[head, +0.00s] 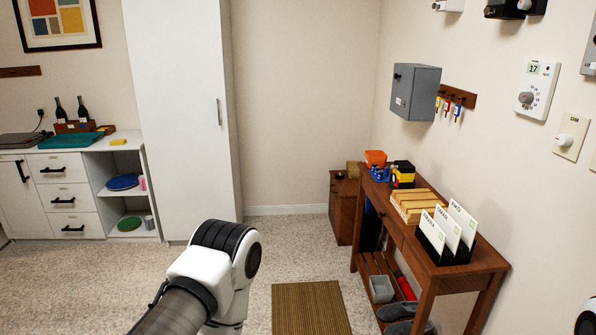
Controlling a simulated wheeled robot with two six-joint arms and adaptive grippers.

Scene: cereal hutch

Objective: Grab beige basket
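A small tan, box-like thing (353,169) sits on top of the low brown cabinet (343,205) near the corner; it may be the beige basket, but it is too small and partly hidden to be sure. An orange container stands in front of it. One of my arms reaches in at the bottom, left of the middle, showing only links and a joint. A sliver of my other arm shows at the lower right edge. Neither gripper shows.
A brown console table (465,275) along the right wall holds an orange container (375,158), a wooden rack (420,205) and envelopes (462,222). A grey bin (381,289) is on its lower shelf. A striped mat (310,308) lies on open carpet. A tall white cupboard (180,120) stands left.

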